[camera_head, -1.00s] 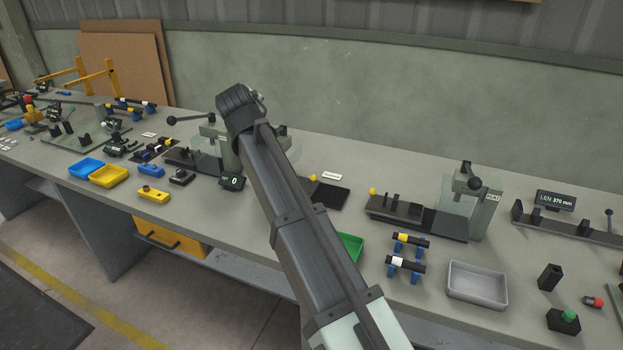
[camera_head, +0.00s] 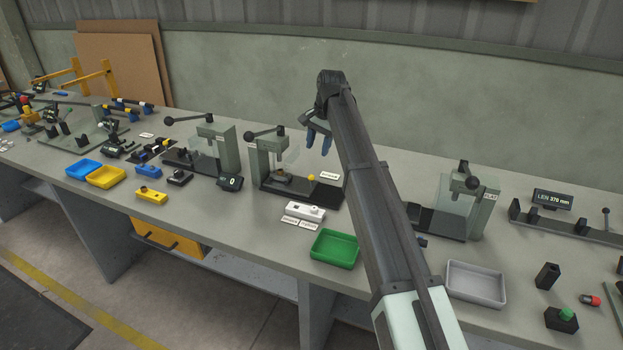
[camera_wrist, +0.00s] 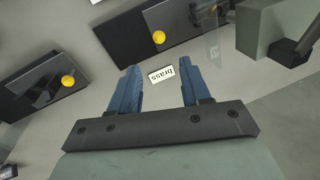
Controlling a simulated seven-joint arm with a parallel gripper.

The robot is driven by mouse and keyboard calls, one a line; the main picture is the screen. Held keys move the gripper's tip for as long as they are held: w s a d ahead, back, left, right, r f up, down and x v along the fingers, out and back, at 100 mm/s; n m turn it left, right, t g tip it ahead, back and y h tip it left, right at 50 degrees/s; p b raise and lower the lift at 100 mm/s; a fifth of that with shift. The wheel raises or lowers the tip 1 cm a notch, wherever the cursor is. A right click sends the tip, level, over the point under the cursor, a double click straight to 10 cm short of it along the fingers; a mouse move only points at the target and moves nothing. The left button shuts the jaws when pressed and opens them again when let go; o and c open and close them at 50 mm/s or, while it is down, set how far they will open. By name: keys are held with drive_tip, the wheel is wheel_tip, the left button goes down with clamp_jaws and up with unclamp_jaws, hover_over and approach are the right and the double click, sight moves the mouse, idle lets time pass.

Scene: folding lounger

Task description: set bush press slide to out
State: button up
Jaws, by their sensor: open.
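Two presses with dark bases stand near my arm; no readable name shows which is the bush press. The middle press (camera_head: 268,153) has a grey-green column, a black lever and a clear guard. A yellow knob (camera_head: 312,177) stands on its base, right of the column. In the wrist view, this knob (camera_wrist: 158,37) is ahead of the fingers, and another yellow knob (camera_wrist: 68,80) is at left on a second dark base. My gripper (camera_head: 319,148) is open and empty, above and behind the middle press's right end. Its blue fingers (camera_wrist: 159,70) frame a "brass" card.
A white block (camera_head: 305,211) and a green tray (camera_head: 335,249) are in front of the middle press. The right press (camera_head: 465,205) is partly hidden by my arm. A left press (camera_head: 207,150) with a counter (camera_head: 230,183) stands beyond. A grey tray (camera_head: 476,282) is front right.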

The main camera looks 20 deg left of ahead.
sight(312, 179)
drive_tip(key=f, duration=0.4)
drive_tip(key=a+f, duration=0.1)
drive_tip(key=f, duration=0.4)
drive_tip(key=a+f, duration=0.1)
drive_tip(key=f, duration=0.3)
drive_tip(key=shift+w+a+f, duration=0.25)
drive_tip(key=shift+w+f, duration=0.05)
drive_tip(key=shift+c, duration=0.5)
clamp_jaws()
drive_tip(key=shift+d, duration=0.1)
